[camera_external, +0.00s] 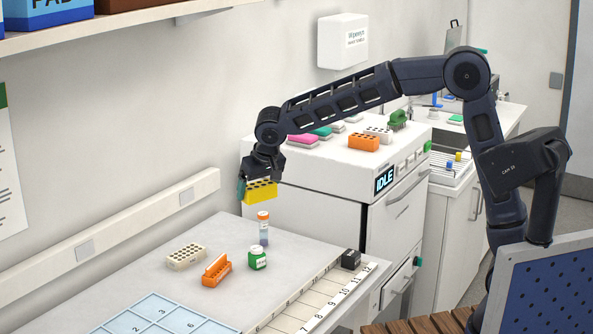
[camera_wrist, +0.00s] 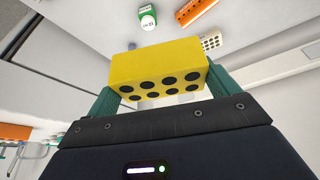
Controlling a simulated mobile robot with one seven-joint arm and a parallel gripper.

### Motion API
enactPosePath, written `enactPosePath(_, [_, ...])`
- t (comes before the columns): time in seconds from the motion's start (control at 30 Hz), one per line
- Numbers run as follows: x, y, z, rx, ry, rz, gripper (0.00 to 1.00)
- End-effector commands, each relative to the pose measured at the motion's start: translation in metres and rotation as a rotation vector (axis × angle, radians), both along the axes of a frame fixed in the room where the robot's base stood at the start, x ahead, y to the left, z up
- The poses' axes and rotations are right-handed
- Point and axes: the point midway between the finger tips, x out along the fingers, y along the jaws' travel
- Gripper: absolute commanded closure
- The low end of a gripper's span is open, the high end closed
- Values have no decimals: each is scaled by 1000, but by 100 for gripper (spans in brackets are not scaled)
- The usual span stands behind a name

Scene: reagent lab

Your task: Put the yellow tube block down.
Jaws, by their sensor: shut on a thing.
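The yellow tube block (camera_external: 262,192) has rows of dark round holes. It hangs in the air above the back end of the grey bench (camera_external: 225,236), apart from its surface. My gripper (camera_external: 259,184) is shut on the block from above. In the wrist view the yellow block (camera_wrist: 158,72) sits between the two green fingers of my gripper (camera_wrist: 158,88), with its holed face toward the camera. The holes I can see look empty.
On the bench stand an orange-capped tube (camera_external: 263,229), a green bottle (camera_external: 257,259), an orange block (camera_external: 216,271), a cream block (camera_external: 186,257) and a black block (camera_external: 351,260). Numbered blue squares (camera_external: 150,318) lie in front. A white machine (camera_external: 330,196) showing IDLE stands behind.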

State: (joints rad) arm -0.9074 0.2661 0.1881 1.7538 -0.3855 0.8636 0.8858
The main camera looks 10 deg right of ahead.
Motion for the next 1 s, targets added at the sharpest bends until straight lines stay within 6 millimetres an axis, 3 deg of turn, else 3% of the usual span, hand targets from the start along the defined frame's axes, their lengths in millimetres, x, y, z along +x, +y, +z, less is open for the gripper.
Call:
enactPosePath(0.03, [-19,11,-9,-1,0,55,39])
enactPosePath(0.2, [-74,37,-34,5,-1,221,39])
enactPosePath(0.4, [-116,53,-51,11,-4,342,39])
enactPosePath(0.67, [-129,57,-76,12,-3,380,39])
enactPosePath(1.0, [-129,57,-150,11,-3,379,39])
